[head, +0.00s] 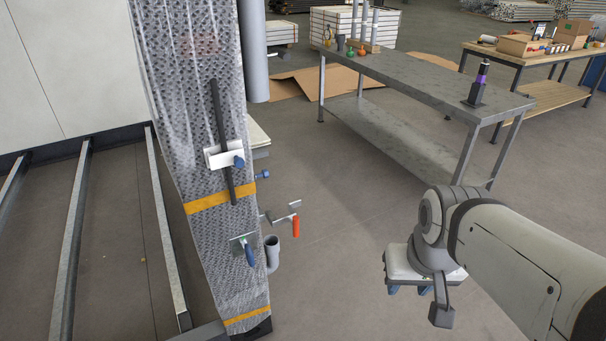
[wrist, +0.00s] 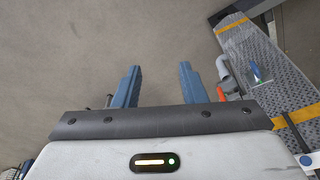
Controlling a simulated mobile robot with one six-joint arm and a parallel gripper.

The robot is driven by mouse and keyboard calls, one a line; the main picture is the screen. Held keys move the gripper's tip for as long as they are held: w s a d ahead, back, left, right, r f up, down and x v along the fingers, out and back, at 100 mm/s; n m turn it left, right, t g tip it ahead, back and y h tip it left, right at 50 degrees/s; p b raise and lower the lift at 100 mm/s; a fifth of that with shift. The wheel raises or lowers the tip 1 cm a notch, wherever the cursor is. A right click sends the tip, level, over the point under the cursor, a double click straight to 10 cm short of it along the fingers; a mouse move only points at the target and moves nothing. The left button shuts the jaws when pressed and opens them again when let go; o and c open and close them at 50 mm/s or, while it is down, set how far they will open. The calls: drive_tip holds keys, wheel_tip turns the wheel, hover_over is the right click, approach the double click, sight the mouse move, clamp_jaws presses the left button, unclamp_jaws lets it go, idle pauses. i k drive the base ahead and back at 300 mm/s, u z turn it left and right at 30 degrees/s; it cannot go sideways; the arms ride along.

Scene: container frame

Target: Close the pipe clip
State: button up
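The likely pipe clip (head: 280,215) is a small metal bracket with an orange handle (head: 295,226). It sticks out from the right side of the patterned metal post, and its handle hangs down. A short grey pipe elbow (head: 271,252) sits just below it. I cannot tell how far the clip is open. In the wrist view the orange handle (wrist: 220,94) shows just right of the right finger, with most of the clip hidden. My gripper (head: 410,289) is to the right of the clip, apart from it. Its blue fingers (wrist: 159,84) are apart, with nothing between them.
The post (head: 200,95) also carries a blue-handled latch (head: 249,253) and a white block with a dark vertical bar (head: 228,157). A grey metal table (head: 430,80) stands behind my arm. The floor between post and gripper is clear.

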sight(290, 218)
drive_tip(key=z, duration=0.15)
drive_tip(key=k, duration=1.05)
drive_tip(key=u, duration=0.5)
drive_tip(key=i, duration=1)
drive_tip(key=u, duration=0.1)
